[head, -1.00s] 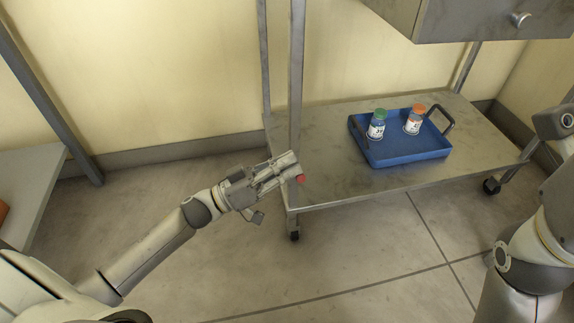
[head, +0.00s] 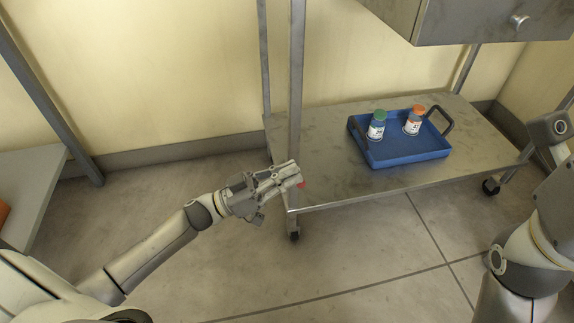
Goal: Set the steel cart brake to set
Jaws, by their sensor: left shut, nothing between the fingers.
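The steel cart (head: 340,191) stands on casters, with its lower shelf in view. A small red piece, which looks like the brake control (head: 302,184), shows at the cart's front left post, mostly hidden behind my fingertips. My left gripper (head: 296,176) is shut with nothing held, its tips at the red piece. I cannot tell whether they touch it. The brake's setting cannot be read. My right arm shows at the right edge, but its gripper is not in view.
A blue tray (head: 410,157) on the lower shelf holds a green-capped bottle (head: 376,126) and an orange-capped bottle (head: 414,121). A drawer unit (head: 470,22) hangs above. Another shelf (head: 35,180) stands at left. The floor in front is clear.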

